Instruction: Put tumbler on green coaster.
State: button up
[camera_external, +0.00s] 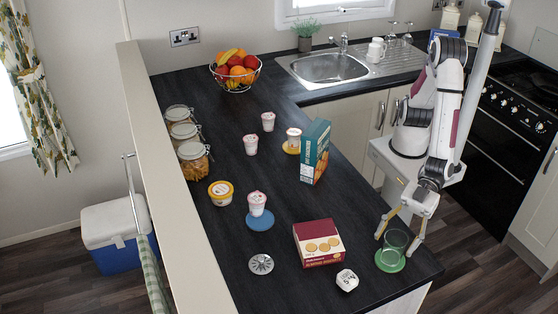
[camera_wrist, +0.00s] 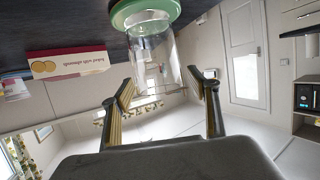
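The clear glass tumbler (camera_external: 395,242) stands upright on the green coaster (camera_external: 390,265) at the front right of the counter. In the wrist view the picture is upside down; the tumbler (camera_wrist: 163,58) hangs from the top with its base on the green coaster (camera_wrist: 145,10). My gripper (camera_external: 396,246) is at the tumbler, its yellow-padded fingers spread. In the wrist view my gripper (camera_wrist: 166,90) is open, with a clear gap between the right finger and the glass. Whether the left finger touches the glass I cannot tell.
A red cookie box (camera_external: 318,243) and a white timer (camera_external: 347,280) are left of the tumbler. A teal cracker box (camera_external: 314,152) stands farther back. The counter's right edge is close to the tumbler.

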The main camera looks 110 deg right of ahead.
jog(key=shift+r, duration=0.2)
dwell(0.3)
jog(key=v, duration=1.2)
jog(key=shift+w+d, duration=0.1)
dwell(0.9)
jog(key=w+d+r+m+g, duration=0.1)
jog(key=d+r+g, duration=0.15)
jog(key=d, duration=0.65)
jog(key=w+d+r+m+g, duration=0.15)
jog(key=d+r, duration=0.25)
jog(key=d, duration=0.4)
jog(key=s+d+m+g+h, duration=0.1)
jog(key=s+d+h, duration=0.1)
jog(key=s+d, duration=0.2)
jog(key=s+d+g+h, duration=0.1)
jog(key=s+d, duration=0.4)
jog(key=d, duration=0.6)
jog(key=s+d+m+g+h, duration=0.1)
jog(key=s+d+h, duration=0.2)
jog(key=d, duration=0.5)
jog(key=shift+s+f+m, duration=0.2)
jog(key=shift+s+m, duration=0.15)
jog(key=shift+s, duration=0.35)
